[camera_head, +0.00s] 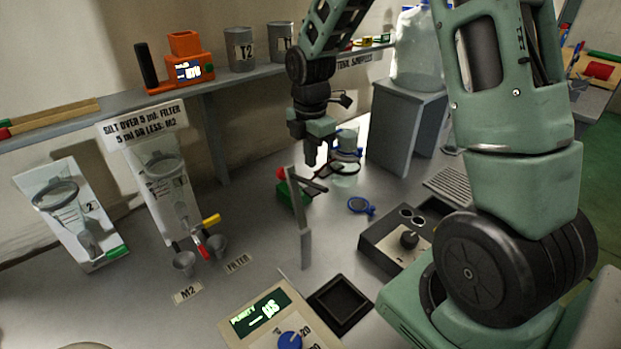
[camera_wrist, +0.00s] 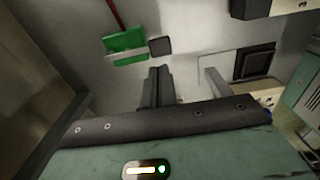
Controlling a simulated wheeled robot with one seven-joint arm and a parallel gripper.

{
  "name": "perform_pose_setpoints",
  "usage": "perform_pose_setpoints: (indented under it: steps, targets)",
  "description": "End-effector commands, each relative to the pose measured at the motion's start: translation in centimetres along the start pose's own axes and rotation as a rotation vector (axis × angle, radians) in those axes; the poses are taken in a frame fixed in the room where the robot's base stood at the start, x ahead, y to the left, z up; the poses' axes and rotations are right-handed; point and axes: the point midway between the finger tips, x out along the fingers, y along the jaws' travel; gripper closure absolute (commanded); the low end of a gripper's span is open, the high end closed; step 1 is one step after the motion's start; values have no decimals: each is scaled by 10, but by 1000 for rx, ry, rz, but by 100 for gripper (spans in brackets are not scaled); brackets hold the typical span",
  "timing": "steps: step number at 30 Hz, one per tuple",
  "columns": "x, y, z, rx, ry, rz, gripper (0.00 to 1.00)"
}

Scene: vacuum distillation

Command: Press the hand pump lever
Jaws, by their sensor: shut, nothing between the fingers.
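A green block (camera_head: 288,194), which looks like the hand pump, stands on the bench below my gripper (camera_head: 311,163), with a red knob (camera_head: 281,173) at its back left. A dark bar (camera_head: 315,186), probably the lever, sticks out to the right. In the wrist view the green block (camera_wrist: 122,42) lies beyond my fingers, with a grey bar along it ending in a dark square pad (camera_wrist: 160,46). My gripper (camera_wrist: 160,72) is shut and empty, fingers pointing down. It appears above the pump and apart from the pad; the exact height is hard to tell.
A thin grey upright post (camera_head: 305,245) stands just in front of the pump. A blue ring (camera_head: 361,206) and a joystick box (camera_head: 400,238) lie to the right. A black square tray (camera_head: 340,304) and a purity meter (camera_head: 268,320) are nearer. A grey stand (camera_head: 402,125) holds a large clear bottle.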

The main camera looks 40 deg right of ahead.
Motion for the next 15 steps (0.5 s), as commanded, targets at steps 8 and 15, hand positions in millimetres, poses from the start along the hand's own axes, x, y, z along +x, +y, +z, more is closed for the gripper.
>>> perform_pose_setpoints:
  steps: [8, 15]
  targets:
    - [51, -1, -1, -1, 1, -4, 100]
    - [71, -1, 0, 0, 1, -1, 100]
